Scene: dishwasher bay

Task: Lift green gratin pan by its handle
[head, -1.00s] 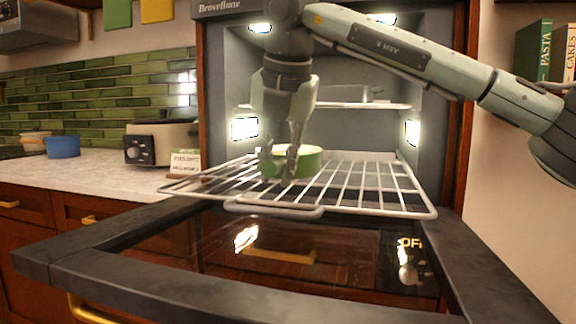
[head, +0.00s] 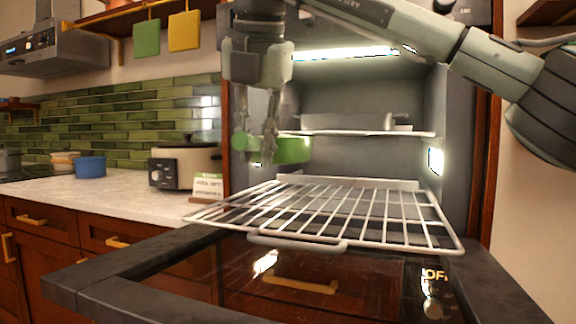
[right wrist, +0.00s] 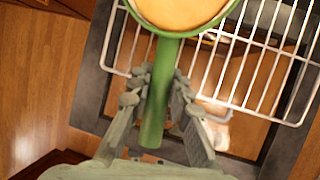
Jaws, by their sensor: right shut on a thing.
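The green gratin pan (head: 291,150) hangs in the air above the pulled-out wire rack (head: 330,215), in front of the oven opening. My right gripper (head: 256,150) points down and is shut on the pan's handle. In the right wrist view, the green handle (right wrist: 156,105) lies between the two fingers of the right gripper (right wrist: 158,92). There the round pan shows an orange-brown filling (right wrist: 182,10), cut off by the top edge. The pan is clear of the rack. My left gripper is not in view.
The open oven door (head: 300,280) lies below the rack. A higher shelf inside holds a grey dish (head: 345,121). The counter (head: 110,195) at the left carries a cooker (head: 185,165), a small card (head: 208,184) and a blue bowl (head: 90,166).

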